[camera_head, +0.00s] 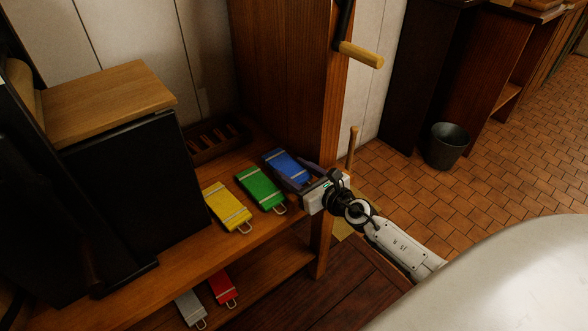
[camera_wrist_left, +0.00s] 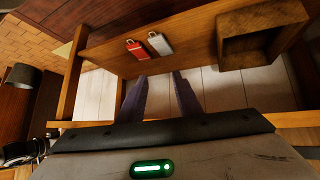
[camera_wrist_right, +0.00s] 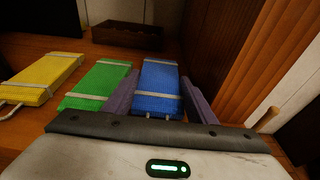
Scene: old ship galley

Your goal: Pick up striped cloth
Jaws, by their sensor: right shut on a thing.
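A blue cloth with pale stripes (camera_head: 285,163) lies at the right end of the upper wooden shelf. My right gripper (camera_head: 291,172) has a finger on either side of it and is shut on it; the right wrist view shows the blue cloth (camera_wrist_right: 157,90) between the fingers. A green cloth (camera_head: 259,188) and a yellow cloth (camera_head: 227,205) with similar stripes lie to its left. A red cloth (camera_head: 223,287) and a grey cloth (camera_head: 190,308) lie on the lower shelf. My left gripper (camera_wrist_left: 158,85) is open and empty, facing the red (camera_wrist_left: 137,49) and grey (camera_wrist_left: 159,43) cloths.
A slotted wooden rack (camera_head: 217,138) stands behind the cloths. A black box with a wooden top (camera_head: 110,100) fills the shelf's left. A wooden post (camera_head: 328,110) rises close to my right gripper. A dark bucket (camera_head: 446,146) stands on the tiled floor.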

